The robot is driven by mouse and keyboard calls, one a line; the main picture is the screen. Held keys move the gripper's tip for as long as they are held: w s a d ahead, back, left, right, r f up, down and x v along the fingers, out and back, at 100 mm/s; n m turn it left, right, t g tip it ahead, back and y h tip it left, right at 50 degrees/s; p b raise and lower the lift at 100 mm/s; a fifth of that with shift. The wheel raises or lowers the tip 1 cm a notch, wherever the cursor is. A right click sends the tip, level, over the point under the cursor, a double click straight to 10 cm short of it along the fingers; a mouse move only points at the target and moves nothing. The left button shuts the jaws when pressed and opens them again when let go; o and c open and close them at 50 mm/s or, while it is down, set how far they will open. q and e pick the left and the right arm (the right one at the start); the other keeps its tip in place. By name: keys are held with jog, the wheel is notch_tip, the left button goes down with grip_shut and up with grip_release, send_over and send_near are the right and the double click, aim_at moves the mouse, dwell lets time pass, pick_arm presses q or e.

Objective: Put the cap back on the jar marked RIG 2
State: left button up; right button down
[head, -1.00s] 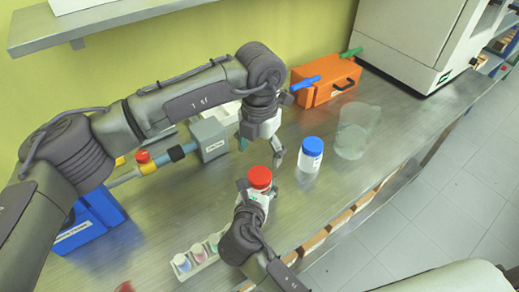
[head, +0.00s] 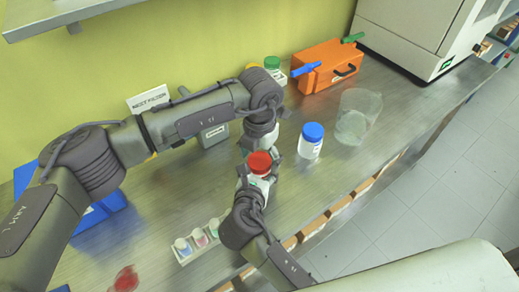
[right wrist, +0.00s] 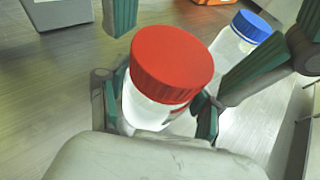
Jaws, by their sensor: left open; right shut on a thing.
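A clear jar (right wrist: 150,112) with a red cap (head: 259,164) stands upright at the bench's middle. My right gripper (head: 252,181) is shut on the jar's body below the cap. In the right wrist view the red cap (right wrist: 172,62) sits on top of the jar, looking slightly tilted; I cannot tell whether it is seated. My left gripper (head: 260,152) is open, its fingers on either side of the cap with gaps. A jar with a blue cap (head: 310,140) stands just to the right. No RIG 2 marking is readable.
A clear beaker (head: 356,118) stands right of the blue-capped jar. An orange case (head: 325,70) is behind. A white rack (head: 205,245) with several small vials is near the front. A red patch (head: 125,279) lies on the bench at front left. A grey box (head: 213,135) stands behind my left arm.

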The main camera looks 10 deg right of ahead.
pick_arm(q)
jog(key=c, duration=1.2)
jog(key=shift+m, duration=0.9)
jog(key=o, duration=1.3)
jog(key=shift+o, duration=0.2)
notch_tip(320, 180, up, 12)
